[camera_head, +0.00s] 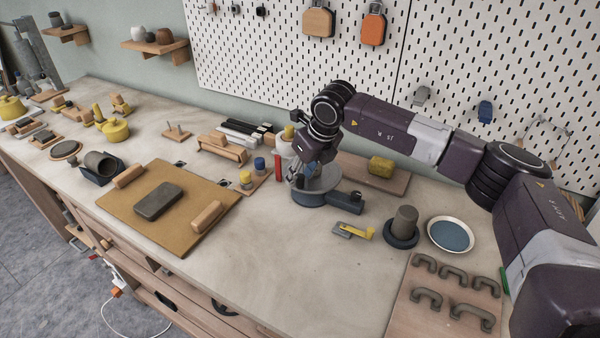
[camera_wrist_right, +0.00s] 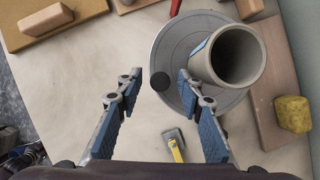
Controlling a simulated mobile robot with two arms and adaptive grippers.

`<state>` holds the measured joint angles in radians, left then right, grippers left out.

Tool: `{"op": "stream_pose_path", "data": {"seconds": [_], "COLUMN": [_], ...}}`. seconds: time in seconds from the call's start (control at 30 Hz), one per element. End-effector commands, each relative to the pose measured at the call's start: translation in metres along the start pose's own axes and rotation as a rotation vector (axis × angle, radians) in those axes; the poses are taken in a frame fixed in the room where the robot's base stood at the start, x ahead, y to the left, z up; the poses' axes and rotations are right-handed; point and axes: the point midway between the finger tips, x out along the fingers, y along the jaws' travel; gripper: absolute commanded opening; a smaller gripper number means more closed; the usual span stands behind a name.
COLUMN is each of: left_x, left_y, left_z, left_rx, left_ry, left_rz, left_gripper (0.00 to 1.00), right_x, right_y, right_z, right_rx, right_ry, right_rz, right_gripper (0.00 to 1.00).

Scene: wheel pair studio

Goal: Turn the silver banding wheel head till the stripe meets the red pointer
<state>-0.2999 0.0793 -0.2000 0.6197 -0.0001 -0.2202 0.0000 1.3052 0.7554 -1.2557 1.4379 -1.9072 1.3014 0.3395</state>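The silver banding wheel head (camera_head: 325,182) sits on a blue-grey base at the middle of the bench; it shows from above in the right wrist view (camera_wrist_right: 177,42). A hollow grey cylinder (camera_wrist_right: 237,56) rises over it there. A dark round knob (camera_wrist_right: 160,80) is at the wheel's near-left edge. My right gripper (camera_wrist_right: 160,84) is open, one finger on each side of the knob, with no clear contact. The red pointer (camera_head: 279,168) stands beside the wheel; its tip shows at the top of the wrist view (camera_wrist_right: 175,7).
A yellow-and-grey tool (camera_head: 353,231) lies in front of the wheel. A dark cup-like cylinder (camera_head: 404,225), a blue-filled dish (camera_head: 451,235) and a board of clay handles (camera_head: 425,320) stand to the right. A yellow sponge (camera_head: 381,166) is behind.

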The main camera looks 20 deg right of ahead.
Motion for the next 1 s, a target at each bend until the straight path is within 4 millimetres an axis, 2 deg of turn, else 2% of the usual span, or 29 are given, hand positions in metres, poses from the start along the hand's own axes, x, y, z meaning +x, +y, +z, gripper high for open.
{"op": "stream_pose_path", "data": {"seconds": [0.17,0.4,0.73,1.0], "left_x": [-0.0041,-0.0036,-0.0037,-0.0037], "left_y": [-0.0002,-0.0002,-0.0002,-0.0003], "left_z": [-0.0003,-0.0004,-0.0005,-0.0005], "left_rx": [0.0,0.0,0.0,0.0], "left_ry": [0.0,0.0,0.0,0.001], "left_rz": [0.0,0.0,0.0,0.0], "left_gripper": [0.4,0.4,0.4,0.4], "right_x": [0.0113,0.0129,0.0124,0.0122], "right_y": [-0.0001,-0.0002,-0.0004,-0.0006], "right_z": [0.0002,-0.0002,-0.0001,0.0], "right_rx": [-0.001,-0.001,0.0,0.0], "right_ry": [0.0,0.0,-0.001,-0.001], "right_rz": [-0.001,-0.001,-0.001,-0.001], "right_gripper": [0.35,0.35,0.0,0.0]}}
